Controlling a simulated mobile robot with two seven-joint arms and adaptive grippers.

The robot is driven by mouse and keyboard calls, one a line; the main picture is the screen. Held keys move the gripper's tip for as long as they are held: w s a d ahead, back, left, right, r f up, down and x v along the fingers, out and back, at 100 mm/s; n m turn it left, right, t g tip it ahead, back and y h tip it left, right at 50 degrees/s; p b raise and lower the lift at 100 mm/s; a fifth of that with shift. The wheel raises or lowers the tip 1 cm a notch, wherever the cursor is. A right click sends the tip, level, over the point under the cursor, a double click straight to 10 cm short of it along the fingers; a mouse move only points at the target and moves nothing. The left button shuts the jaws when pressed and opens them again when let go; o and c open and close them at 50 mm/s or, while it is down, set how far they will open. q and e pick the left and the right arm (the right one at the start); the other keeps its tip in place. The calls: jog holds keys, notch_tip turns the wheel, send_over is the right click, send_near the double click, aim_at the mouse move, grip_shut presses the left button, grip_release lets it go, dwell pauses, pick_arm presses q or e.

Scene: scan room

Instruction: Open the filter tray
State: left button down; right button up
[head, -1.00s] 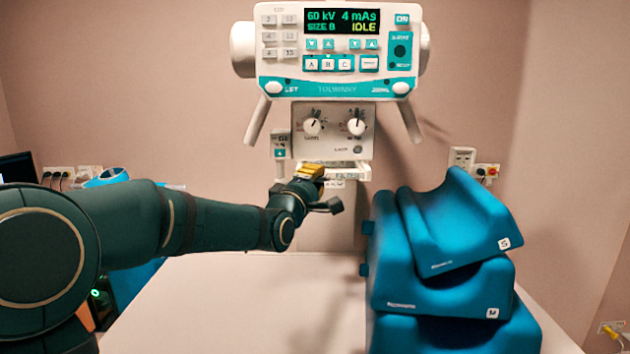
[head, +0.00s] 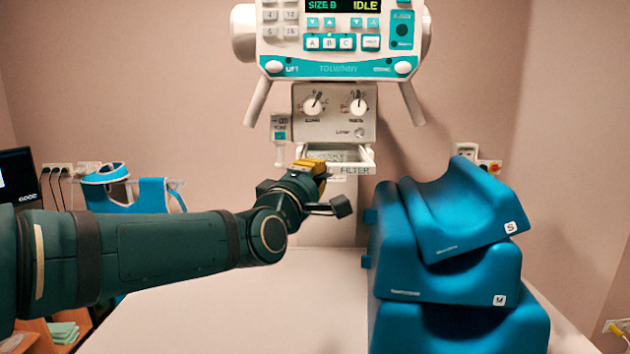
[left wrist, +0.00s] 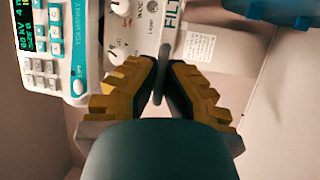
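The filter tray (head: 368,157) is the pale frame with a front bar below the two-knob box of the X-ray head. Its FILTER label shows beside the bar. My left gripper (head: 318,165), with yellow fingers, is at the left part of the tray front. In the left wrist view, the fingers (left wrist: 160,88) close in from both sides on the thin grey tray handle (left wrist: 163,60), which runs between their tips. They appear shut on it. The gripper hides part of the tray in the head view. My right gripper is not in view.
The control panel (head: 340,68) hangs above the tray, with two slanted handles below it. Stacked blue cushions (head: 440,260) stand right of my arm on the pale table (head: 240,315). The table's middle is clear. A blue apron-like item (head: 140,195) is behind at left.

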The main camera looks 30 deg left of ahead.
pick_arm(q)
jog(key=s+d, duration=0.3)
jog(key=s, duration=0.3)
jog(key=shift+d, duration=0.35)
jog(key=shift+r, duration=0.1)
jog(key=c, duration=1.1)
grip_release()
jog(key=shift+o, duration=0.2)
jog(key=v, duration=1.2)
